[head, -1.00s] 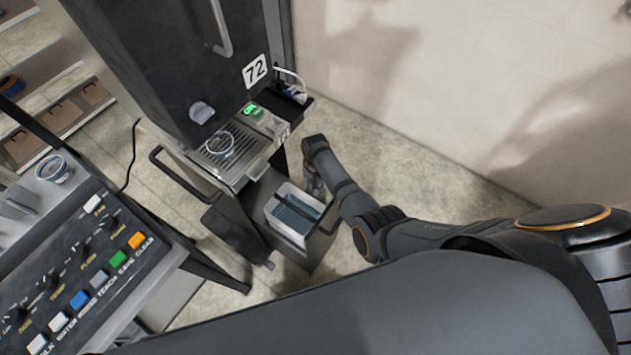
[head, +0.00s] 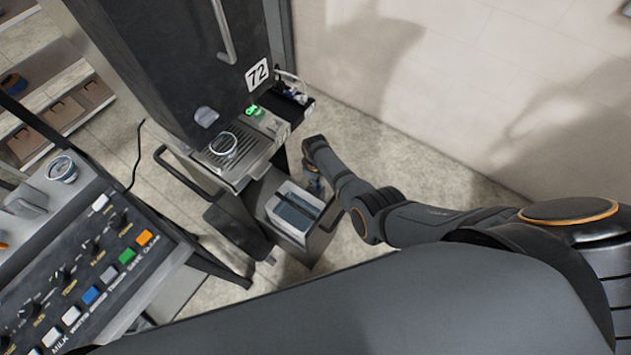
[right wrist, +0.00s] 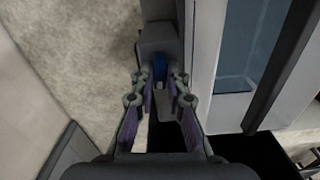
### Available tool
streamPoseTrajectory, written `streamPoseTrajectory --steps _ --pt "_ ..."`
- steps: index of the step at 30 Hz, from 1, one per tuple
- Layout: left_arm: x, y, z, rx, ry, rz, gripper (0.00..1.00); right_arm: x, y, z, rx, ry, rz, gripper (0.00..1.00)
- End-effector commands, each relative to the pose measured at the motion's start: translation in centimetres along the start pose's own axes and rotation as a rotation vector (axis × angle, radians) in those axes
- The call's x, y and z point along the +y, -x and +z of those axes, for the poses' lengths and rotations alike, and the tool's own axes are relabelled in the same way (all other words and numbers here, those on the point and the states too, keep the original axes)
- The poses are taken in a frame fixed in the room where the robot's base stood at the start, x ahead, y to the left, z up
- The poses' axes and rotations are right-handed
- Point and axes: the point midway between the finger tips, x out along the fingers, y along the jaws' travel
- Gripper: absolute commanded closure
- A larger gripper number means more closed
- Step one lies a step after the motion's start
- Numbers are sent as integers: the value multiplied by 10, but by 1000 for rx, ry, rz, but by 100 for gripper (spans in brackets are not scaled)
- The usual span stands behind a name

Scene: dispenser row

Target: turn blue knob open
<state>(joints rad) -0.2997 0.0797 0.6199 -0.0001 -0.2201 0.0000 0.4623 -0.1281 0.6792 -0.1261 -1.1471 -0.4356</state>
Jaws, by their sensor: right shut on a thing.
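The blue knob (right wrist: 160,69) shows in the right wrist view as a small dark-blue piece beside a grey upright part of the dispenser. My right gripper (right wrist: 159,82) is shut on it, with a fingertip on each side. The fingertips hide part of the knob, so how far it is turned cannot be told. In the head view my right gripper (head: 313,182) is at the right side of the dispenser's lower box, small and partly hidden by its own arm. The knob cannot be made out there. My left gripper is not in view.
A white-rimmed tank with a blue window (head: 298,207) sits beside the gripper; it also shows in the wrist view (right wrist: 250,45). A dark cabinet (head: 155,60) stands above a drip tray with a cup (head: 222,143). A button panel (head: 90,275) is at left.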

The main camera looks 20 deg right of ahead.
Motion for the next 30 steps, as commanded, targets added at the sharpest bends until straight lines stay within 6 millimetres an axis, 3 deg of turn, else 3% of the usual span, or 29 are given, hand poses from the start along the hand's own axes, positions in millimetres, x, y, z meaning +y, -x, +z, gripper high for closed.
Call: streamPoseTrajectory --steps 9,25,26,30 --pt "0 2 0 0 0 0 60 0 0 1 -2 112 -1 100" --pt "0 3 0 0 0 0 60 0 -1 1 -2 135 -1 100" --pt "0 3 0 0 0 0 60 0 -1 1 -2 135 -1 85" --pt "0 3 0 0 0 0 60 0 -1 0 -1 134 -1 66"
